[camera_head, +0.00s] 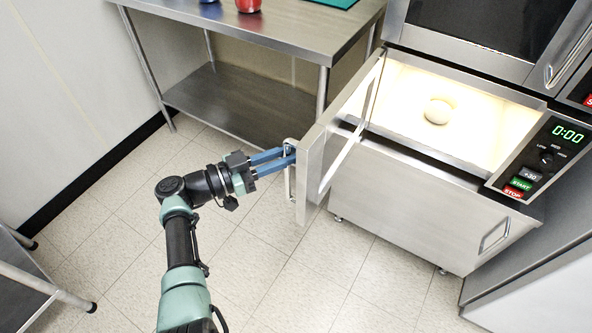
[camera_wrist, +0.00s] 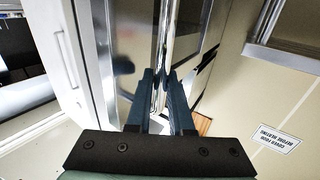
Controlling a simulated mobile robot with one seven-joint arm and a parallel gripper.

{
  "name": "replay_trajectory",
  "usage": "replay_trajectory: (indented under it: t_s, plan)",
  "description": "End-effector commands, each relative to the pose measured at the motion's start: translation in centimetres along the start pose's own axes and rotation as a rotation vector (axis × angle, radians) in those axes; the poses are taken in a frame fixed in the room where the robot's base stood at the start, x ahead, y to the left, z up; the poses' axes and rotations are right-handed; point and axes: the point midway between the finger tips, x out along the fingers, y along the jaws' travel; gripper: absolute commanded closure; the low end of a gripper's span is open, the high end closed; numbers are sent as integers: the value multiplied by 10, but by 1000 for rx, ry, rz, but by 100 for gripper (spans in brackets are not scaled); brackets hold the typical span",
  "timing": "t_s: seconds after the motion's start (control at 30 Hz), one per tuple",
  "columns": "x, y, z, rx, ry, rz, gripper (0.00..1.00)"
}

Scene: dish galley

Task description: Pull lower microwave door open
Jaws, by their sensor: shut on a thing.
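The lower microwave (camera_head: 400,205) is at the right in the head view, with its cavity lit. Its door (camera_head: 325,150) stands wide open, swung out to the left. A pale round thing (camera_head: 438,110) lies inside on the cavity floor. My gripper (camera_head: 290,158) is at the door's outer side, with its blue fingers shut on the door handle (camera_head: 288,182). In the wrist view, the two fingers (camera_wrist: 161,90) close around the shiny handle bar (camera_wrist: 163,45). The exact contact at the fingertips is partly hidden.
An upper microwave (camera_head: 480,35) sits directly above. A steel table (camera_head: 290,30) with a red item (camera_head: 248,5) stands behind the door. A control panel (camera_head: 545,155) reads 0:00. Another steel rack (camera_head: 40,285) is at the lower left. The tiled floor around my arm is clear.

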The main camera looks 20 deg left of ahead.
Motion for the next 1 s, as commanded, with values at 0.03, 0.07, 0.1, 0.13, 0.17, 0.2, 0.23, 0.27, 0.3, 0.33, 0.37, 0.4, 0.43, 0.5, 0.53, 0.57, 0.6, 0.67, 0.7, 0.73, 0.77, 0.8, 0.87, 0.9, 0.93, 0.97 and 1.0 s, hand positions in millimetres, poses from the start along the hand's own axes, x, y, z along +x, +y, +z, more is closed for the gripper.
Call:
replay_trajectory:
  t_s: [0.03, 0.07, 0.1, 0.13, 0.17, 0.2, 0.23, 0.27, 0.3, 0.33, 0.37, 0.4, 0.43, 0.5, 0.53, 0.57, 0.6, 0.67, 0.7, 0.73, 0.77, 0.8, 0.87, 0.9, 0.93, 0.97, 1.0]
  plan:
    - [2, -5, -1, 7, 3, 8, 100]
    - [2, -6, -1, 7, 3, 13, 100]
    - [2, -7, -2, 8, 3, 18, 100]
    - [1, -8, -2, 7, 3, 22, 100]
    - [1, -9, -2, 7, 3, 24, 100]
    - [1, -10, -3, 7, 3, 27, 100]
    - [1, -10, -4, 8, 4, 29, 100]
    - [1, -11, -4, 7, 4, 30, 100]
    - [0, -11, -4, 7, 4, 32, 100]
    - [0, -11, -4, 7, 4, 32, 100]
    - [0, -12, -5, 6, 4, 33, 100]
    - [0, -12, -5, 7, 4, 34, 100]
    - [0, -12, -5, 7, 4, 34, 100]
    - [0, -12, -6, 7, 5, 34, 100]
    - [0, -12, -6, 7, 5, 34, 100]
    - [1, -12, -6, 7, 5, 34, 100]
    - [1, -12, -6, 8, 5, 34, 100]
    - [1, -12, -6, 8, 5, 34, 100]
    - [1, -12, -6, 8, 6, 34, 100]
    - [1, -12, -6, 8, 5, 34, 76]
    - [0, -12, -6, 8, 5, 34, 71]
    - [0, -12, -6, 8, 5, 34, 64]
    - [0, -11, -5, 7, 4, 34, 53]
    - [-1, -11, -4, 6, 4, 34, 50]
    - [-1, -11, -4, 5, 3, 34, 50]
    - [-1, -11, -4, 5, 3, 33, 50]
    - [-2, -11, -3, 5, 3, 33, 50]
